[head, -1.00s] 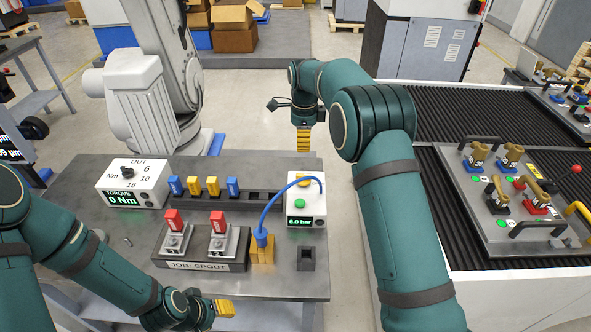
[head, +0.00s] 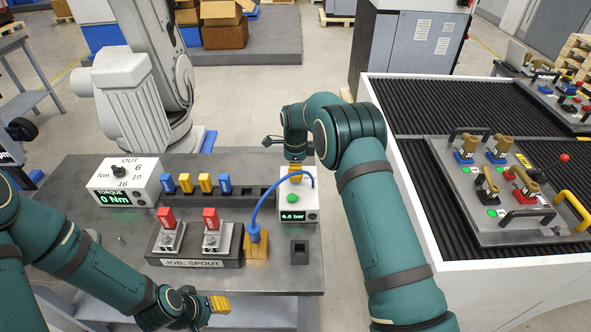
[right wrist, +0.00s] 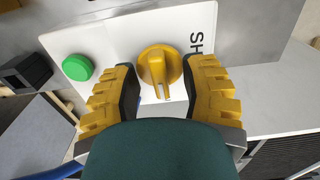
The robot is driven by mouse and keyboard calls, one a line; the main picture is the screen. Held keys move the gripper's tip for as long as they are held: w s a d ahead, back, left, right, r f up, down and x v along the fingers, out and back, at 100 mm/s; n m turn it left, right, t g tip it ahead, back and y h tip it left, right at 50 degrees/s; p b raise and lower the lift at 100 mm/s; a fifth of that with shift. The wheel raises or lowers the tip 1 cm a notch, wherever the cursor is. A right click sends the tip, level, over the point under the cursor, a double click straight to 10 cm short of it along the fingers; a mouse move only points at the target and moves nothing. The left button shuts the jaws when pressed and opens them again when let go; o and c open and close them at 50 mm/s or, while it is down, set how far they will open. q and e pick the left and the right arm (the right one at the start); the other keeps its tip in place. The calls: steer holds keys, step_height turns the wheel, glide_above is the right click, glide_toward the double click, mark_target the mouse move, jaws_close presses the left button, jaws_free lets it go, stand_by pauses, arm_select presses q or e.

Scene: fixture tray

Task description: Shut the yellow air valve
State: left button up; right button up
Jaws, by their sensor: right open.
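The yellow air valve (right wrist: 157,66) is a round knob with a raised handle on a white panel, beside printed letters of which "SH" shows. My right gripper (right wrist: 165,78) is open, with one ribbed yellow finger on each side of the knob. I cannot tell whether the fingers touch it. In the head view my right gripper (head: 295,170) is over the back of the white air box (head: 313,203), whose display reads 6.0 bar; the valve cannot be made out there. My left gripper (head: 219,304) is low near the bench's front edge, its opening unclear.
A green button (right wrist: 77,67) is on the same panel. A blue hose (head: 262,203) arches from the air box to a yellow-brown block (head: 256,246). Red-handled clamps (head: 211,219) stand left of it. A dark socket block (head: 299,252) sits in front of the box.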

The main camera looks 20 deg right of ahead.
steer(key=shift+o, duration=0.2)
jaws_close()
stand_by(0.3)
steer(key=n+b, duration=0.1)
steer(key=n, duration=0.2)
steer(key=shift+s+f+n, duration=0.1)
steer(key=shift+n, duration=0.3)
steer(key=n+b, duration=0.1)
steer(key=n, duration=0.3)
steer(key=shift+n, duration=0.3)
steer(key=n, duration=0.4)
steer(key=shift+b, duration=0.4)
steer(key=shift+n, duration=2.8)
